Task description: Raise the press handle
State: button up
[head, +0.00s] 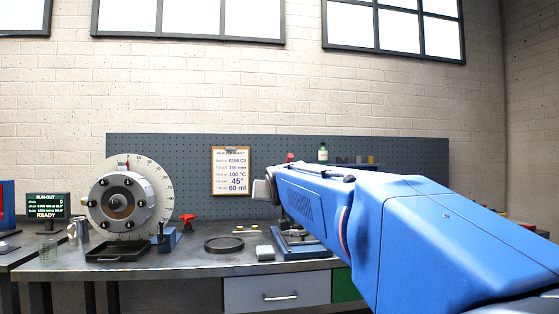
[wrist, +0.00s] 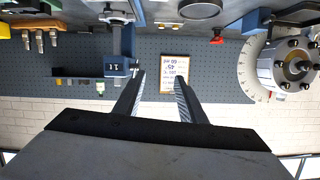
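The press (wrist: 118,66) shows in the upside-down wrist view as a blue head marked "1 t", just left of the left finger. In the head view its base (head: 300,246) stands on the bench, with most of the press hidden behind my arm. A small red piece (head: 289,157) shows just above my arm; I cannot tell whether it is the handle's knob. No handle shows clearly in the wrist view. My gripper (wrist: 160,74) is open, its two dark fingers apart with nothing held between them. In the head view its end (head: 262,191) is raised above the bench.
A rotor on a dial stand (head: 117,199) is at the left, with a black tray (head: 118,257) before it. A clipboard (head: 231,171) hangs on the pegboard (head: 170,150) behind.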

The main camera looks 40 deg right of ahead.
aim_at(289, 158)
jog(key=w+d+r+m+t+h, duration=0.2)
jog(key=d+r+h, duration=0.1)
jog(key=d+r, duration=0.85)
jog(key=x, duration=1.6)
jog(key=shift+w+d+r, duration=0.1)
jog(key=shift+d+r, duration=0.15)
jog(key=shift+d, duration=0.25)
jog(key=shift+c, duration=0.6)
grip_shut()
